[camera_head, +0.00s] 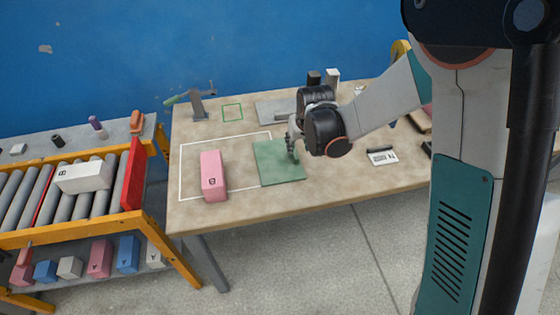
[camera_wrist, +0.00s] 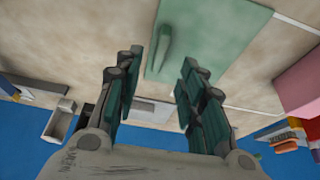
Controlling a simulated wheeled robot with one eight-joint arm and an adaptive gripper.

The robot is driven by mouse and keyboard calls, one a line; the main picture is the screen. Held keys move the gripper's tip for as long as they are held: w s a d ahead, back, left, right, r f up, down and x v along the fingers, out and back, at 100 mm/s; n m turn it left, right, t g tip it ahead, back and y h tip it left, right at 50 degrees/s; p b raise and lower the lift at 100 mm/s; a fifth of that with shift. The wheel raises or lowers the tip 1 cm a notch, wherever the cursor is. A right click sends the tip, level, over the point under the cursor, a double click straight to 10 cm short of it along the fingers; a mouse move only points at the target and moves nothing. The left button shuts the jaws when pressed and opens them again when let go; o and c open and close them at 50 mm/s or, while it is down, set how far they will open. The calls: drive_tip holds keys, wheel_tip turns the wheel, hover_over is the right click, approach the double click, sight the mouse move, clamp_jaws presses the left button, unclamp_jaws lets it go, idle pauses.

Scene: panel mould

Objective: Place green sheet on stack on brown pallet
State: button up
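The green sheet (camera_head: 272,163) lies flat on the table, across the right part of a white outlined rectangle. In the wrist view the green sheet (camera_wrist: 215,40) shows a raised green handle (camera_wrist: 165,45). My gripper (camera_head: 293,150) is just above the sheet's right part in the head view. In the wrist view my gripper (camera_wrist: 161,68) has its fingers spread apart, with the handle ahead between them and nothing held. A brownish item (camera_head: 419,122) behind my arm may be the brown pallet; it is mostly hidden and I cannot make out a stack.
A pink block (camera_head: 213,175) stands left of the sheet. A grey plate (camera_head: 276,112) lies behind it, and a clamp-like tool (camera_head: 198,104) at the back left. A white labelled item (camera_head: 382,157) lies to the right. A roller rack (camera_head: 75,190) stands left of the table.

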sight(295, 151)
drive_tip(key=shift+w+b+x, duration=0.15)
drive_tip(key=shift+b+x, duration=0.55)
drive_tip(key=shift+x, duration=1.3)
drive_tip(key=shift+w+b+x, duration=0.15)
drive_tip(key=shift+b+x, duration=0.55)
drive_tip(key=shift+x, duration=1.25)
drive_tip(key=shift+a+r, duration=0.15)
clamp_jaws()
